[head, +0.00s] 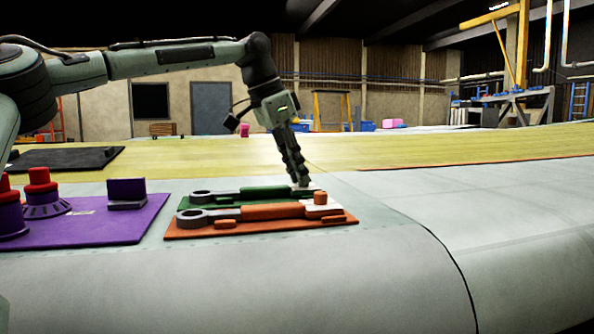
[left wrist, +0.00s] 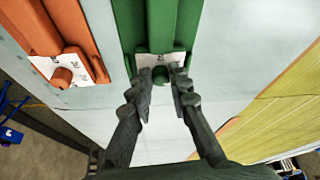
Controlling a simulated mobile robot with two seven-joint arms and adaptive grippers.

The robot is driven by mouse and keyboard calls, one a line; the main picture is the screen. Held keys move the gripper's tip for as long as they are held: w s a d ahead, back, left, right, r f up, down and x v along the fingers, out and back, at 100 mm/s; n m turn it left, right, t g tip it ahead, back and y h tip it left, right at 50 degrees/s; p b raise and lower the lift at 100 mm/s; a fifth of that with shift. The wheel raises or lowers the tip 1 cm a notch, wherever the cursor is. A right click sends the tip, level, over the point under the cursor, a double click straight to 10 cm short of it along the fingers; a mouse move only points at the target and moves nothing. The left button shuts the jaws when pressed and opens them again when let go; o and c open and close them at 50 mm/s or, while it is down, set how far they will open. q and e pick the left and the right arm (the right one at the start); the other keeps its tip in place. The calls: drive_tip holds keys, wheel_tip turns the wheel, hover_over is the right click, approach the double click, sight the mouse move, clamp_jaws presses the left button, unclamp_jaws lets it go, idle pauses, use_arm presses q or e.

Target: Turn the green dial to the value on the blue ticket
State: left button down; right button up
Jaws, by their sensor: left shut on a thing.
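The green dial (left wrist: 160,72) is a small round knob at the end of a green tool, beside a white plate with small marks. In the left wrist view, the fingers of my left gripper (left wrist: 161,82) are on either side of this knob and shut on it. In the head view, my left gripper (head: 301,182) reaches down to the far end of the green tool (head: 265,192) and hides the knob. The marks on the white plate are too small to read. I cannot make out a blue ticket in either view. My right gripper is not in view.
An orange tool with its own knob (head: 320,198) lies on an orange board (head: 205,232), close in front of the green one. A purple board (head: 130,228) with red-topped knobs is at left. The grey wing surface (head: 490,200) is clear at right.

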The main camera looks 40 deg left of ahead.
use_arm(q)
drive_tip(key=c, duration=1.4)
unclamp_jaws()
drive_tip(key=v, duration=1.2)
drive_tip(key=shift+d+f, duration=0.1)
